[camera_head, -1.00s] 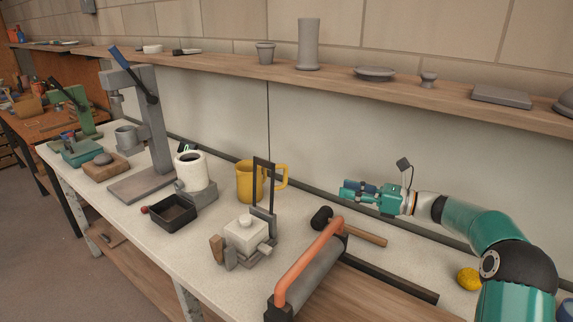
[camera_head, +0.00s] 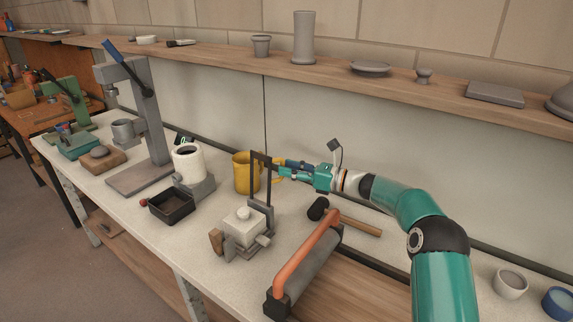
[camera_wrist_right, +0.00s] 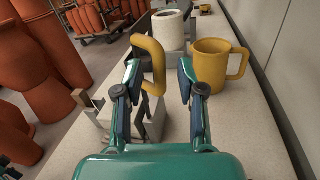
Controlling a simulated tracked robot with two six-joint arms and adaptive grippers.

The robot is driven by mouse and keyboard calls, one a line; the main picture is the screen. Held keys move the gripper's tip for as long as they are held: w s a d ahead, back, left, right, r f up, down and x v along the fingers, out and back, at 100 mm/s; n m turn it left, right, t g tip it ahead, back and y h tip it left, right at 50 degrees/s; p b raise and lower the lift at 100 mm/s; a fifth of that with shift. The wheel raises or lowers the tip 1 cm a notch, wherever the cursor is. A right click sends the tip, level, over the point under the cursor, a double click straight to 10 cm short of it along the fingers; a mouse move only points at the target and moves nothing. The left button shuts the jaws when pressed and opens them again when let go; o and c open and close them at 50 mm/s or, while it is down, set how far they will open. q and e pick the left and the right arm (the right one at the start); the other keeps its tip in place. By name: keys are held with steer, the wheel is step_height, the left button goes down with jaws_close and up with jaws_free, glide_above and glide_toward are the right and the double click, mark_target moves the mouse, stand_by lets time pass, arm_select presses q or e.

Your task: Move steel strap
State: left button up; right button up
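What I take to be the steel strap is a dark upright loop (camera_head: 262,178) on a small clamp-like device with a pale block (camera_head: 243,228), in the middle of the bench. My right gripper (camera_head: 285,170) is beside the loop's upper part, coming from the right. In the right wrist view the gripper (camera_wrist_right: 160,68) is open, its two fingers apart. My left gripper is not in view.
A yellow mug (camera_head: 242,172) stands close behind the loop, and a white container (camera_head: 187,164) is further left. A roller with an orange handle (camera_head: 305,252) and a mallet (camera_head: 350,222) lie nearer. A shelf (camera_head: 400,80) runs above the bench.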

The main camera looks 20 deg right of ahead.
steer(key=shift+w+a, duration=0.45)
jaws_close()
